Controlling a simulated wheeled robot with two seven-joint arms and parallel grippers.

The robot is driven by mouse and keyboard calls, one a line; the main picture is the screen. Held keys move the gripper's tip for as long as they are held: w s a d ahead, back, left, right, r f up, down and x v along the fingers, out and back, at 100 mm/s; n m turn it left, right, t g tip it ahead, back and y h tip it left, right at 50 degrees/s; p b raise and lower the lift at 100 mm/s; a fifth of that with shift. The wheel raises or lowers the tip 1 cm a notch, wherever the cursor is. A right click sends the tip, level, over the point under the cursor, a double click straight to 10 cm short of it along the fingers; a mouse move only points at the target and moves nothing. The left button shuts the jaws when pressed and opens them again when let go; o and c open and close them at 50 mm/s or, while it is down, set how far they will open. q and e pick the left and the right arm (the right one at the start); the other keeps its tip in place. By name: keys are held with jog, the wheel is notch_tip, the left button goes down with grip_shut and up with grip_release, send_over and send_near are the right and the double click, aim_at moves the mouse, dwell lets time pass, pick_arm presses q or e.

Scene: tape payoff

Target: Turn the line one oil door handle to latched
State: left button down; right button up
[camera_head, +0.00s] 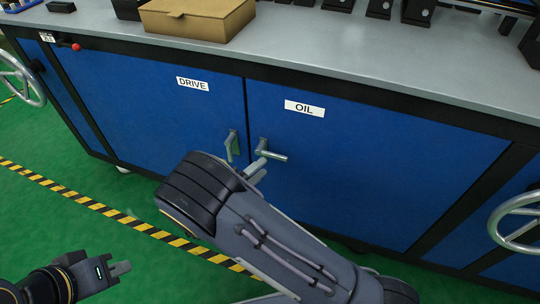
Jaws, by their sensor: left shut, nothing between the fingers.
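The blue oil door (370,165) carries a white OIL label (304,108). Its metal handle (272,153) is at the door's left edge, with the lever lying roughly level and pointing right. My right arm reaches up from the bottom, and its gripper (255,171) is just below the oil handle. My right wrist hides most of that gripper, so I cannot tell whether it touches the handle or how far its fingers are apart. My left gripper (121,268) is at the lower left, shut and empty, over the green floor and away from the cabinet.
The drive door (150,105) is left of the oil door, with its handle (232,145) standing upright close by. Handwheels stick out at the left (22,78) and right (515,222). A cardboard box (198,18) sits on the grey worktop (330,50). Striped tape (110,212) crosses the floor.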

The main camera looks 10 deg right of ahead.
aim_at(275, 157)
jog(key=b+x, duration=0.1)
jog(key=x, duration=0.6)
jog(key=shift+d, duration=0.25)
jog(key=shift+c, duration=0.2)
grip_shut()
